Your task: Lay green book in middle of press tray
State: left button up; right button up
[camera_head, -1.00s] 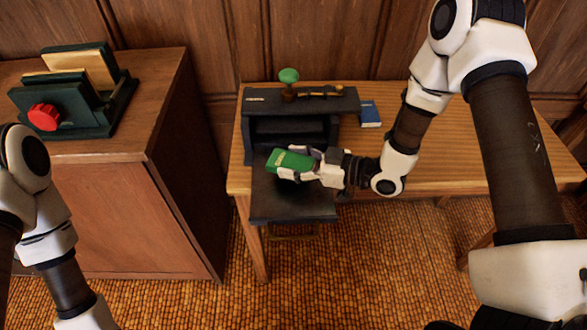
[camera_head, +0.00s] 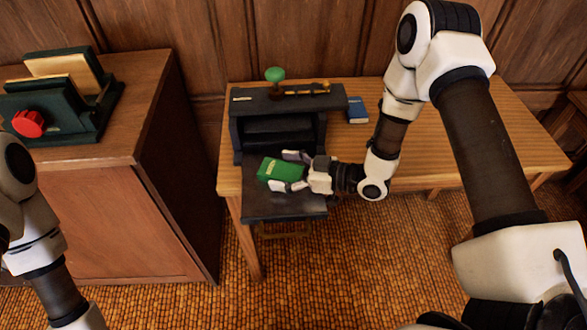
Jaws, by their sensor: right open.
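The green book (camera_head: 277,169) lies on the pulled-out dark tray (camera_head: 285,208) of the black press (camera_head: 280,103), its cover facing up. It rests around the middle of the tray, towards the part nearest the press opening. My right gripper (camera_head: 289,171) is open, with one white finger at the book's far side and one at its near side. The fingers are close to the book's right end; I cannot tell whether they touch it. My left arm enters at the left edge, and its gripper is out of view.
The press has a green knob (camera_head: 275,74) on top and stands on a wooden table (camera_head: 430,150). A small blue book (camera_head: 357,110) lies right of it.

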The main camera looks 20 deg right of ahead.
jog(key=p+v, duration=0.1)
jog(key=v, duration=1.1)
dwell(0.8)
